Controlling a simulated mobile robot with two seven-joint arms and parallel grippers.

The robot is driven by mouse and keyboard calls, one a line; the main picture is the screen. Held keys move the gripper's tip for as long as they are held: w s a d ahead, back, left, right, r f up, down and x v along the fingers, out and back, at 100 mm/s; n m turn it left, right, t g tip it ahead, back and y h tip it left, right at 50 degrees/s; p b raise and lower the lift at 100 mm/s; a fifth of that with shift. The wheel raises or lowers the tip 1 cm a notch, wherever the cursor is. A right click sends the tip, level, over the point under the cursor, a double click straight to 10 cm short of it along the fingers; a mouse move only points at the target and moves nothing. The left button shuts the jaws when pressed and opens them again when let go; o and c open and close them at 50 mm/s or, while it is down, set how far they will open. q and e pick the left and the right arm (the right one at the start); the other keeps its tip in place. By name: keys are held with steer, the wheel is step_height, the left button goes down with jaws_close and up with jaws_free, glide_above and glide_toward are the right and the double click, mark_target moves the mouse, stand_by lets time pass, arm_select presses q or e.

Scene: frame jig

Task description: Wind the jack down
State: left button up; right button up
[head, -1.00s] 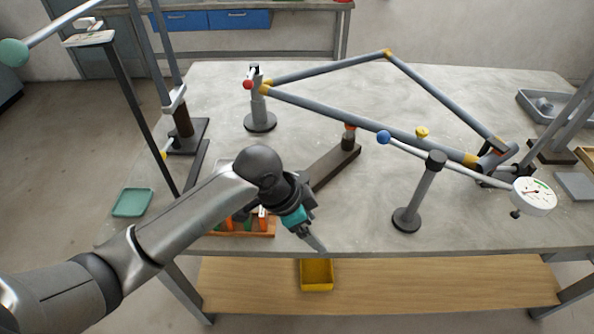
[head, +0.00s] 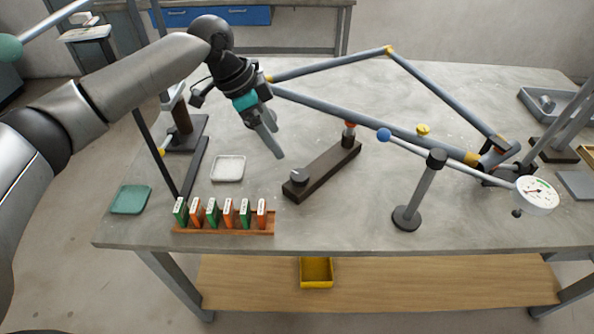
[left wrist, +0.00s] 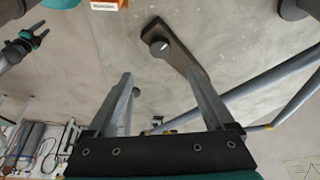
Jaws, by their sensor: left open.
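What looks like the jack is a dark brown bar (head: 325,170) on the bench, with a grey round knob (head: 299,177) at its near end and a short orange-topped post (head: 349,129) at its far end, close under the frame tube (head: 345,112). The bar and its knob (left wrist: 160,46) also show in the left wrist view. My left gripper (head: 272,143) is open and empty above the bench, up and left of the knob. Its fingers (left wrist: 160,85) stand apart in the wrist view. A small teal, pronged thing (left wrist: 36,36) there looks like my right gripper; its jaws are unclear.
A rack (head: 225,228) of green and orange cards stands at the front left, near a white tray (head: 228,168) and a green tray (head: 130,199). A grey post (head: 425,190), a blue-balled lever (head: 383,135) and a dial gauge (head: 536,195) stand right. The middle front is clear.

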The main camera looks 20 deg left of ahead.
mark_target(299, 174)
arm_select(q)
steer(key=b+x, duration=0.2)
steer(key=x, duration=1.1)
steer(key=shift+c, duration=0.3)
